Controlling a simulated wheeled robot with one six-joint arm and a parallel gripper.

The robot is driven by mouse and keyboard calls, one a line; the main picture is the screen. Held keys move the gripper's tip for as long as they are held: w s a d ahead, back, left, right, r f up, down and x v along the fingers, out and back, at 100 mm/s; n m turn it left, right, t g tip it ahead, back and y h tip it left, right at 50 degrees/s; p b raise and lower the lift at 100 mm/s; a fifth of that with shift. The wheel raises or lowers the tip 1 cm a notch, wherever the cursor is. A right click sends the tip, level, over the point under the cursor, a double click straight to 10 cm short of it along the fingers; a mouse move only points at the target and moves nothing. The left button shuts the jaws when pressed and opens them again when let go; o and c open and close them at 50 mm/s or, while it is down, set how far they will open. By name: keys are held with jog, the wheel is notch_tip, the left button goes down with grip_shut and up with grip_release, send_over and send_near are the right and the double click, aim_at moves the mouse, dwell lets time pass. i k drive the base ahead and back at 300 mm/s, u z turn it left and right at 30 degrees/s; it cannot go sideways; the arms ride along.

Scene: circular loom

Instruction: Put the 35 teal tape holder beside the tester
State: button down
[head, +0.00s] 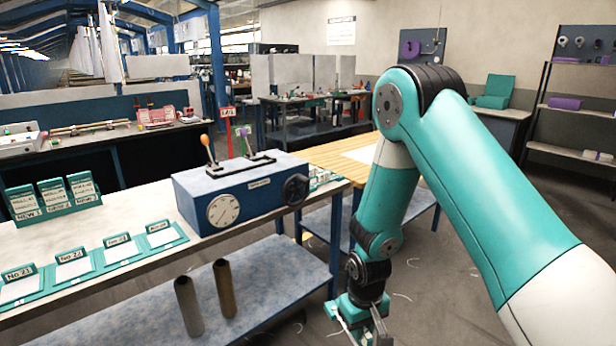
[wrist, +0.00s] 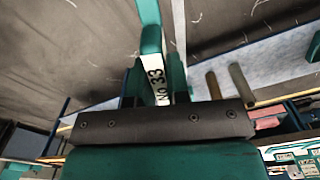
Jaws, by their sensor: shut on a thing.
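My gripper (head: 362,332) is low at the bottom of the head view, right of the bench and above the floor. In the wrist view it is shut on a teal tape holder (wrist: 151,42) with a white label. The label seems to read "No 33", but the last digit is hard to tell. The head view barely shows the held holder. The tester (head: 240,195) is a blue box with a round gauge, levers on top and a black handwheel. It stands on the bench, up and left of my gripper.
The bench top (head: 150,205) carries teal trays (head: 122,247) left of the tester and upright teal holders (head: 52,200) at far left. Two tubes (head: 226,288) stand on the lower shelf (head: 270,275). A wooden table (head: 325,155) is behind the tester.

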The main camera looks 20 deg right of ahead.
aim_at(322, 178)
jog(key=z, duration=0.6)
jog(key=i, duration=0.5)
jog(key=z, duration=0.5)
jog(key=i, duration=1.25)
jog(key=u, duration=0.85)
